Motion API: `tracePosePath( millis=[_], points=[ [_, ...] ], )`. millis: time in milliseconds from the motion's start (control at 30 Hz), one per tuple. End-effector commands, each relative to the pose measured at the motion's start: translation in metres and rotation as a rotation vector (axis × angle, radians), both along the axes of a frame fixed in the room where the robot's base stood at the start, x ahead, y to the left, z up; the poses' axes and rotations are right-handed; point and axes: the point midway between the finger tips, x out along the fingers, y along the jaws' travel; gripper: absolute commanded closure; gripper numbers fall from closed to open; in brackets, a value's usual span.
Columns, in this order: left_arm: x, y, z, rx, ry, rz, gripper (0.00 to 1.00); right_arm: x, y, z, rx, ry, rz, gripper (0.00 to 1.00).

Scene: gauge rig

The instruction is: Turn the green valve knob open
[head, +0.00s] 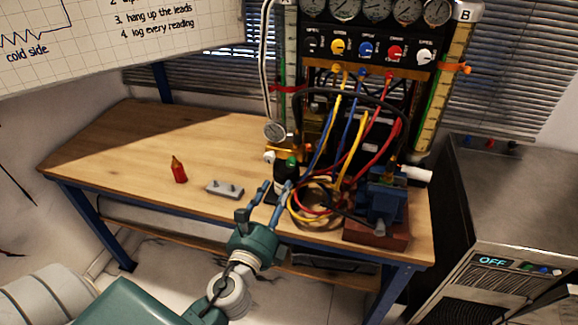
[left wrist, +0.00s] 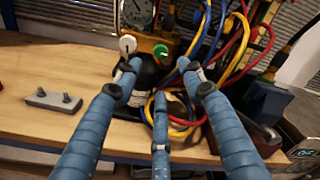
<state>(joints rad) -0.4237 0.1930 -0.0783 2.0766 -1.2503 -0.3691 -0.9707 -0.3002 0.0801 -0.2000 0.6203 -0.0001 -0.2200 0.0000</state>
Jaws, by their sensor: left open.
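The green valve knob (head: 292,161) sits low at the front of the gauge rig, on the bench. In the left wrist view the green knob (left wrist: 160,52) shows just beyond and between my fingertips, with a white knob (left wrist: 127,43) left of it. My left gripper (head: 270,190) is open, in front of the knob and a little below it. In the left wrist view its blue fingers (left wrist: 160,72) are spread apart, with nothing held between them. A dark rounded body below the knob is partly hidden by the fingers. My right gripper is in neither view.
Coiled coloured leads (head: 312,205) lie right of the gripper, near a blue vise (head: 383,205) on a reddish block. A grey two-stud block (head: 224,188) and a red bottle (head: 179,170) stand left. The bench's left part (head: 110,150) is clear.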

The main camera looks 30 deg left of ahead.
Motion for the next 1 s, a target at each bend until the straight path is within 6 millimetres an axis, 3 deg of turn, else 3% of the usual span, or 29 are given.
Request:
tracePosePath(
  millis=[167, 600, 1000],
  points=[
    [0.018, 0.004, 0.007, 0.011, -0.007, 0.001, 0.6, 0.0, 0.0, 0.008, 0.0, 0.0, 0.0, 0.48],
    [0.093, 0.019, 0.005, 0.004, -0.006, 0.001, 0.6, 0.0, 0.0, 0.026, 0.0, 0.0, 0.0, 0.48],
    [0.105, 0.022, 0.003, 0.004, -0.004, 0.001, 0.6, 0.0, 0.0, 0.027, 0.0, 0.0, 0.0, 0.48]
  ],
)
